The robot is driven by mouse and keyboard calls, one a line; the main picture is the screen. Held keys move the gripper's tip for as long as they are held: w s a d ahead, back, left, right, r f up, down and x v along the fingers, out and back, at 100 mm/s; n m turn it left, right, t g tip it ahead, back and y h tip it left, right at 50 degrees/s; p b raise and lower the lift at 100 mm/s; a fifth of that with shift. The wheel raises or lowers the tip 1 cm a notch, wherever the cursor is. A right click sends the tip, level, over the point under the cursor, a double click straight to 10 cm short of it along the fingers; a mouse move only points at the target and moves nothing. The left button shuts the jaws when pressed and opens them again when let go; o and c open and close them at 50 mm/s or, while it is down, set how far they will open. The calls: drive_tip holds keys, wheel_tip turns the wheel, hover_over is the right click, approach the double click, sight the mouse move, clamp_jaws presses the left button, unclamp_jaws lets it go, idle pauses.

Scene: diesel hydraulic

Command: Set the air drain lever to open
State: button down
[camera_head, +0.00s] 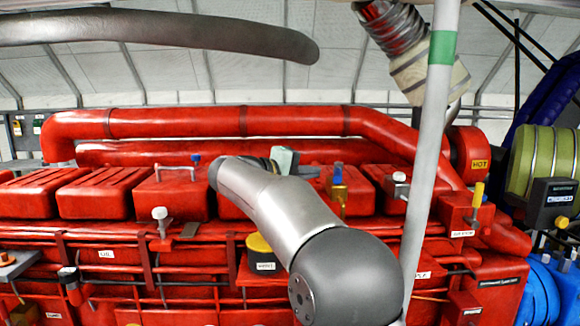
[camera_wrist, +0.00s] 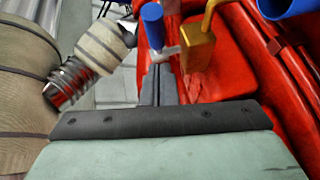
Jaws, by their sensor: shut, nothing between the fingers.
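No label naming the air drain lever is clearly legible, so I cannot tell for certain which lever it is. A blue-tipped lever on a gold valve body (camera_head: 338,190) stands on the red engine in the head view. In the wrist view the blue tip (camera_wrist: 152,26) and the gold part (camera_wrist: 198,48) are just beyond my fingers. A yellow lever (camera_head: 478,194) stands upright at the engine's right end, above a small unreadable label. My gripper (camera_wrist: 164,72) is shut and empty, close to the blue-tipped lever; I cannot tell whether it touches. In the head view my arm partly hides it.
The red engine (camera_head: 95,195) fills the middle. A grey pole (camera_head: 431,130) with a green band stands in front at right. A yellow-topped cap (camera_head: 260,246) lies below my arm. A ribbed hose (camera_head: 393,28) hangs above. A pipe end is marked HOT (camera_head: 479,164).

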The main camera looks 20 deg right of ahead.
sight(337, 180)
drive_tip(key=shift+s+d+f, duration=0.15)
drive_tip(key=shift+s+d, duration=0.65)
drive_tip(key=shift+d, duration=0.25)
drive_tip(key=shift+f, duration=0.1)
drive_tip(key=shift+s+d+b, duration=0.5)
drive_tip(key=shift+d+b, duration=0.1)
drive_tip(key=shift+b, duration=0.15)
